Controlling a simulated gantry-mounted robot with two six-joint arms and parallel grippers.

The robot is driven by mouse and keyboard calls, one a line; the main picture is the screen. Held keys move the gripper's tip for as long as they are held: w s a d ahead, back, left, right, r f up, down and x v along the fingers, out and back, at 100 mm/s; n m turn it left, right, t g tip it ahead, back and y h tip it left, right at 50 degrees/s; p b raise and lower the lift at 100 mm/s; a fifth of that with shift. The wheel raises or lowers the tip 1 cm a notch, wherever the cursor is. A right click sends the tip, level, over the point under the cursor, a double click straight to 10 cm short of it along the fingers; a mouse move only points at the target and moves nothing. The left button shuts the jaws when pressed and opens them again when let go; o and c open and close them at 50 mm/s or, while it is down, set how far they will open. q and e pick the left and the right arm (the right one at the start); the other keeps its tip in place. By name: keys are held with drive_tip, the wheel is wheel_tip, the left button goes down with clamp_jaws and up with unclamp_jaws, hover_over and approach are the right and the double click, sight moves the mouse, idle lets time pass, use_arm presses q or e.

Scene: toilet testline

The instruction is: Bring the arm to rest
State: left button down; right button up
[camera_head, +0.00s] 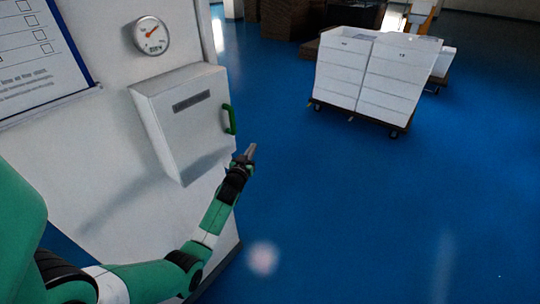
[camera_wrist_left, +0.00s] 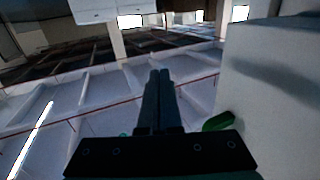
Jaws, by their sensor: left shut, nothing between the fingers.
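My left arm (camera_head: 212,222) is green and comes in from the lower left in the head view. It reaches up along the white panel. My left gripper (camera_head: 250,150) is at its end, just below and right of the green handle (camera_head: 230,119) of the grey box. The gripper looks apart from the handle. In the left wrist view the two dark fingers (camera_wrist_left: 158,75) lie together with nothing between them. Part of the green handle (camera_wrist_left: 217,122) shows right of the fingers there. My right gripper is not in either view.
The grey box (camera_head: 185,130) is mounted on the white panel (camera_head: 75,150), below a round gauge (camera_head: 151,36). A checklist board (camera_head: 40,60) hangs at upper left. A cart stacked with white boxes (camera_head: 365,75) stands at the back right. The blue floor (camera_head: 380,220) between is clear.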

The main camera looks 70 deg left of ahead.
use_arm(q)
drive_tip(key=w+d+b, duration=0.3)
drive_tip(key=w+d, duration=0.1)
drive_tip(key=d, duration=0.2)
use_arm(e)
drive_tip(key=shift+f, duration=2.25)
use_arm(q)
drive_tip(key=shift+w+d, duration=0.2)
